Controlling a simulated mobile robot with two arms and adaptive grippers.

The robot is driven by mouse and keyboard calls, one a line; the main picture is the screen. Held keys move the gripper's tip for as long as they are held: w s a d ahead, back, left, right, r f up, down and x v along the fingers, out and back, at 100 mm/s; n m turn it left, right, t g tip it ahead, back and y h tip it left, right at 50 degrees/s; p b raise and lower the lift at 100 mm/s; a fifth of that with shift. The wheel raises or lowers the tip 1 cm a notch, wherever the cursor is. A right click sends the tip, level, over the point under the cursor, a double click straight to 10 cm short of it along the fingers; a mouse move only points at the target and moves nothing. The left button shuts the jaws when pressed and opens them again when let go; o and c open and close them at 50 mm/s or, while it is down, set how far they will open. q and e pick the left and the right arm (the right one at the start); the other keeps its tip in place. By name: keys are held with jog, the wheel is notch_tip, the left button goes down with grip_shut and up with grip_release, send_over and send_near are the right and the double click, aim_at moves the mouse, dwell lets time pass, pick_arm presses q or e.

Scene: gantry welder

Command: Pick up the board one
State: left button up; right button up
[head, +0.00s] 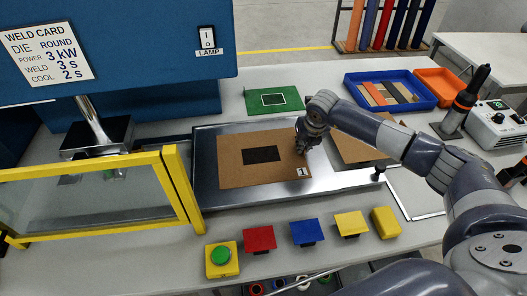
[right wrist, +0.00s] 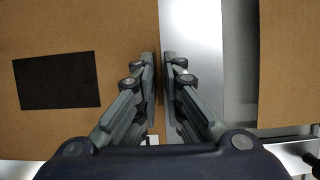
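Board one (head: 230,172) is a flat brown board with a dark rectangle in its middle and a white label reading 1 at its near right corner. It lies on a metal plate. In the right wrist view the board (right wrist: 125,30) fills the left side. My right gripper (head: 303,148) is at the board's right edge. In the wrist view its fingers (right wrist: 159,60) are close together with a narrow gap, one over the board and one over bare metal. Whether they touch the board I cannot tell. My left gripper is out of view.
Another brown board (head: 348,149) lies to the right, partly behind my right arm. A yellow-framed clear guard (head: 182,190) stands at the left. Several coloured blocks (head: 308,232) line the front. A blue tray (head: 420,103) and a green board (head: 257,107) are behind.

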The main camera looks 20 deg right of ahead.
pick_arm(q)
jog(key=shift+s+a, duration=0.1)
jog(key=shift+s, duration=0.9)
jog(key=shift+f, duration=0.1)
